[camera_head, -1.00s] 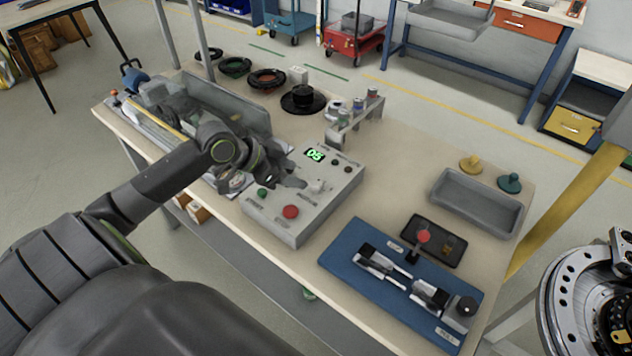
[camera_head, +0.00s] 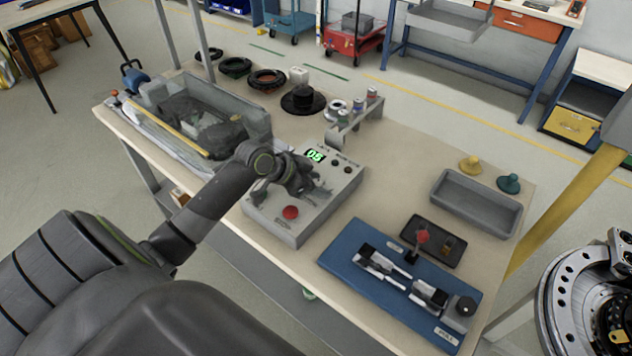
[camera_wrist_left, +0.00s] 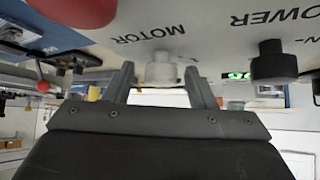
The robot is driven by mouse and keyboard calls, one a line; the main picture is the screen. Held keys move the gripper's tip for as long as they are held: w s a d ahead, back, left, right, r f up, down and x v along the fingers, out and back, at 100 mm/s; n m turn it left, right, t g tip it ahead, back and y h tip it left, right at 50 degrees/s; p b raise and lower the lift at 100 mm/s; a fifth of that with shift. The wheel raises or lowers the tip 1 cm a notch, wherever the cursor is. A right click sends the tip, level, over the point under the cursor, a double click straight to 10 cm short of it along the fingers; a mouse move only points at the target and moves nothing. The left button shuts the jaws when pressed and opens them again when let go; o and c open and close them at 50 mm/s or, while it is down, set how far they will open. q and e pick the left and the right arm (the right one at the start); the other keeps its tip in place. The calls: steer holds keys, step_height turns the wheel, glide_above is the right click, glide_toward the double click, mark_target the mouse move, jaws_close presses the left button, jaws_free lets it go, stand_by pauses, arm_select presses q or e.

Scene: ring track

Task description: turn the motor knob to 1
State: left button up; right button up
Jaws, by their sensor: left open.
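The grey control box (camera_head: 285,228) stands near the front edge of the workbench, with a lit green display (camera_head: 315,156) on its top. The white motor knob (camera_wrist_left: 162,71) shows in the left wrist view beside the label MOTOR on the panel. My left gripper (camera_head: 304,186) is low over the box, and its fingers (camera_wrist_left: 160,82) are open, one on each side of the white knob. I cannot tell whether they touch it. In the head view the gripper largely covers the knob, and its setting cannot be read. My right gripper is not in view.
A red button (camera_head: 290,212) is on the box near the gripper, and a black knob (camera_wrist_left: 272,62) is by the POWER label. A small rack (camera_head: 352,122) stands behind the box.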

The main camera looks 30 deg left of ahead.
arm_select(q)
steer(key=shift+c, duration=0.2)
steer(key=c, duration=0.9)
steer(key=shift+r+n+p, duration=0.2)
steer(key=shift+n+p, duration=0.2)
steer(key=shift+p, duration=0.25)
steer(key=shift+c, duration=0.2)
steer(key=n+y+p, duration=0.2)
steer(key=n+p, duration=0.1)
steer(key=p, duration=0.1)
steer(key=n+t+y+p, duration=0.1)
steer(key=n+y+p, duration=0.1)
steer(key=p, duration=0.3)
steer(key=shift+d+r+n+y, duration=0.1)
steer(key=shift+n+y, duration=0.3)
steer(key=shift+f+n+y+p, duration=0.2)
steer(key=shift+n+y+p, duration=0.8)
steer(key=shift+n+p, duration=0.25)
steer(key=o, duration=1)
steer(key=shift+f, duration=0.1)
